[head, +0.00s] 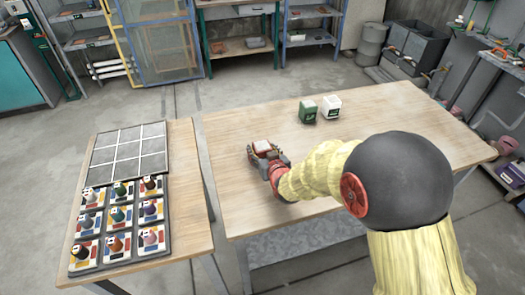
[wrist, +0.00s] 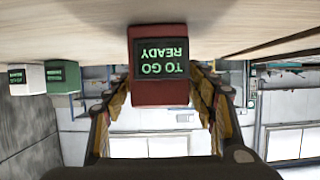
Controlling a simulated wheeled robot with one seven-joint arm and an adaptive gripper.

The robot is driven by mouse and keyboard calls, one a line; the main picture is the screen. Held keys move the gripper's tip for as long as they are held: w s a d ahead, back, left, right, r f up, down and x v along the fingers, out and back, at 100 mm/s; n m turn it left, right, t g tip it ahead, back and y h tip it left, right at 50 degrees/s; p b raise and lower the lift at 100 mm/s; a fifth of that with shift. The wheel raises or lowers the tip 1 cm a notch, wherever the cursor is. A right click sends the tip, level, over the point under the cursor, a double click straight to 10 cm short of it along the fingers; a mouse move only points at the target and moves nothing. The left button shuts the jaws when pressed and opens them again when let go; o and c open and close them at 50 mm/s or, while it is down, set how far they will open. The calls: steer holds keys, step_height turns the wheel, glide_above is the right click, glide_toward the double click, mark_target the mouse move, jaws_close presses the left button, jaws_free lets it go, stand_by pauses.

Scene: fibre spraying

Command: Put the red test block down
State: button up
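The red test block (wrist: 160,92) is between the fingers of my gripper (wrist: 160,80) in the wrist view. Its dark screen faces me and reads "READY TO GO" in green, upside down in this picture. The fingers lie along both its sides and appear closed on it. In the head view, my gripper (head: 265,153) is low over the left-middle of the large wooden table (head: 235,200), with a small part of the red block (head: 262,146) showing between the fingers. I cannot tell whether the block's underside touches the table.
A green block (head: 308,111) and a white block (head: 331,107) stand side by side towards the table's back. A smaller table at left bears a grey gridded panel (head: 128,150) and a tray of several coloured pieces (head: 118,225). The large table's right side is clear.

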steer(key=shift+o, duration=0.8)
steer(key=shift+r, duration=0.2)
steer(key=s+d+r+m+g+h+p, duration=0.1)
steer(key=s+d+r+g, duration=0.1)
steer(key=s+d+r, duration=0.7)
steer(key=s+d+r+m+g+h+p, duration=0.15)
steer(key=s+d+r, duration=0.25)
steer(key=s+r, duration=0.5)
steer(key=s+d+r+g, duration=0.1)
steer(key=s+d+g, duration=0.1)
steer(key=s, duration=0.7)
steer(key=s+d+g+h, duration=0.1)
steer(key=s+d, duration=0.2)
steer(key=s, duration=0.7)
steer(key=shift+s+r+m+g, duration=0.2)
steer(key=shift+r+m+g, duration=0.15)
steer(key=shift+r, duration=0.05)
